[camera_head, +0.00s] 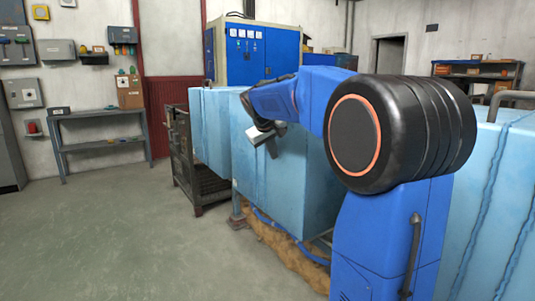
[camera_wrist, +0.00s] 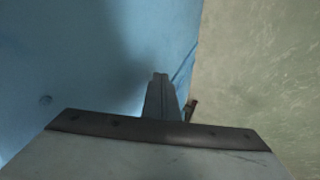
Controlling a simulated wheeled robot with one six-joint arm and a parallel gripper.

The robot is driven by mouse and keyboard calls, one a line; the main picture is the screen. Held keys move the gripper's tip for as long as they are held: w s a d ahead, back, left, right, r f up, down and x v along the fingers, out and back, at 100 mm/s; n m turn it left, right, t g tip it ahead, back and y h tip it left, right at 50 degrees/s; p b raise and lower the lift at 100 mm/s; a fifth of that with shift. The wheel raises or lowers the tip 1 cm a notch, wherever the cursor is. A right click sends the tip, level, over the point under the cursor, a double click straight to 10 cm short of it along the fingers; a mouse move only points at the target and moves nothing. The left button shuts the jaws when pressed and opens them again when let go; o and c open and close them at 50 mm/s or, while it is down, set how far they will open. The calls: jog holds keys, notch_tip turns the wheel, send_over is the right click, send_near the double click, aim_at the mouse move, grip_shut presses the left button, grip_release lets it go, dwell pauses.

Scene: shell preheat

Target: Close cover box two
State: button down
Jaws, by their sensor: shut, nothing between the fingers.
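Large light-blue boxes stand in a row in the head view. One light-blue box (camera_head: 285,185) is behind my arm, with a further light-blue box section (camera_head: 208,130) to its left and another (camera_head: 500,200) at the right edge. I cannot tell from labels which is cover box two. My gripper (camera_head: 272,148) is in front of the middle box's upper part, partly hidden by the arm. In the wrist view, my gripper (camera_wrist: 160,78) is shut and empty, close beside a light-blue panel (camera_wrist: 70,60). I cannot tell whether it touches the panel.
A dark metal rack (camera_head: 185,160) stands left of the boxes. A grey table (camera_head: 100,115) is by the back wall. A blue electrical cabinet (camera_head: 255,50) rises behind the boxes. Brown material (camera_head: 280,240) lies under the middle box. The green floor (camera_head: 120,235) at left is clear.

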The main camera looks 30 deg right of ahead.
jog(key=shift+d, duration=0.3)
